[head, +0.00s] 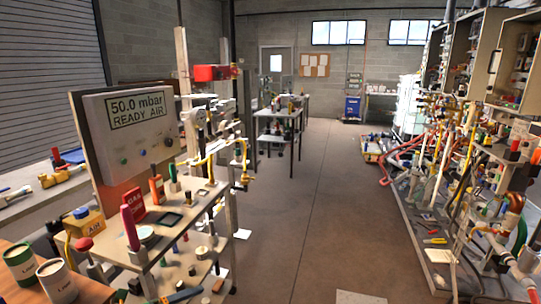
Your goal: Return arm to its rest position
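Neither of my arms shows in the head view, and neither gripper can be seen. The nearest things are a cluttered workbench (150,258) at the left and a white gauge panel (132,130) above it reading "50.0 mbar READY AIR". A pink-handled tool (130,228) stands upright on the bench. A yellow box (84,225) with a blue cap sits at the bench's left side.
Two cans (57,281) stand on a wooden surface at the lower left. A rack of pipes and hoses (455,190) lines the right side, with open cabinets (500,60) above. A table (281,118) stands farther back. The middle floor (310,215) is mostly clear.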

